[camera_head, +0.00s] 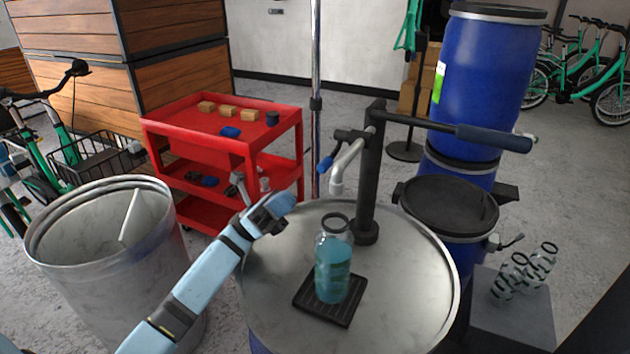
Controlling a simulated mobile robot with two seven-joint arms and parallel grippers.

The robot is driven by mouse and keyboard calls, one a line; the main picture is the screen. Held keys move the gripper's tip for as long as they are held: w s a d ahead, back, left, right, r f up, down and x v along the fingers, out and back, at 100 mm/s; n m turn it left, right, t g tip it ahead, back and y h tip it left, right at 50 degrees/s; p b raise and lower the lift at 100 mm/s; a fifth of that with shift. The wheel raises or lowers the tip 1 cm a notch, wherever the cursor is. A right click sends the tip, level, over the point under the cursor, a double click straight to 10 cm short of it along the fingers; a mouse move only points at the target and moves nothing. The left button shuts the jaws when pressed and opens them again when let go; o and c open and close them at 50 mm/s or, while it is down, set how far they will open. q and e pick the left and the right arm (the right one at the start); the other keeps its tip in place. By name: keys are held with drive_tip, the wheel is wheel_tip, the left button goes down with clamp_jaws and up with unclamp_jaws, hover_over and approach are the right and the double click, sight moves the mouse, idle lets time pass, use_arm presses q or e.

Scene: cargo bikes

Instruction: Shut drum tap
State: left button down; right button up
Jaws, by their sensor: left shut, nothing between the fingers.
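A dark pump post (370,175) with a long handle stands on the grey metal drum lid (415,300). Its bent grey spout (345,165) carries a small tap with a blue lever (326,163). The lever slants down to the left. A clear bottle (333,265) of blue-green liquid stands upright on a black grid tray (316,309), below the spout. No stream shows. My left gripper (272,208) is shut and empty over the lid's left rim, left of the bottle and below the lever, apart from both. My right gripper is out of view.
A red cart (222,135) with small boxes is behind my left arm. An open metal bin (100,260) stands left. Stacked blue drums (485,75) are at the right, the lower with a small side tap (497,243).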

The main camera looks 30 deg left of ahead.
use_arm(q)
drive_tip(key=p+x, duration=0.1)
drive_tip(key=x, duration=0.9)
drive_tip(key=shift+p, duration=0.4)
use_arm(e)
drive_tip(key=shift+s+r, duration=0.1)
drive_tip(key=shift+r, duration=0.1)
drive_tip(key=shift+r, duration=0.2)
use_arm(q)
drive_tip(key=n+t+p, duration=0.1)
drive_tip(key=n, duration=0.1)
drive_tip(key=r+n+t+p, duration=0.1)
drive_tip(key=t, duration=0.1)
drive_tip(key=s+r+n+t+y+p, duration=0.1)
drive_tip(key=n+t, duration=0.1)
drive_tip(key=shift+r+n, duration=0.15)
drive_tip(key=shift+n, duration=0.15)
wheel_tip(320, 180, up, 9)
drive_tip(key=n+t+y+p, duration=0.9)
drive_tip(key=n+y+p, duration=0.1)
drive_tip(key=n+p, duration=0.55)
hover_over(317, 171)
drive_tip(key=w, duration=0.1)
drive_tip(key=shift+w+a+r+n, duration=0.15)
drive_tip(key=shift+a+n, duration=0.1)
drive_tip(key=shift+a, duration=0.15)
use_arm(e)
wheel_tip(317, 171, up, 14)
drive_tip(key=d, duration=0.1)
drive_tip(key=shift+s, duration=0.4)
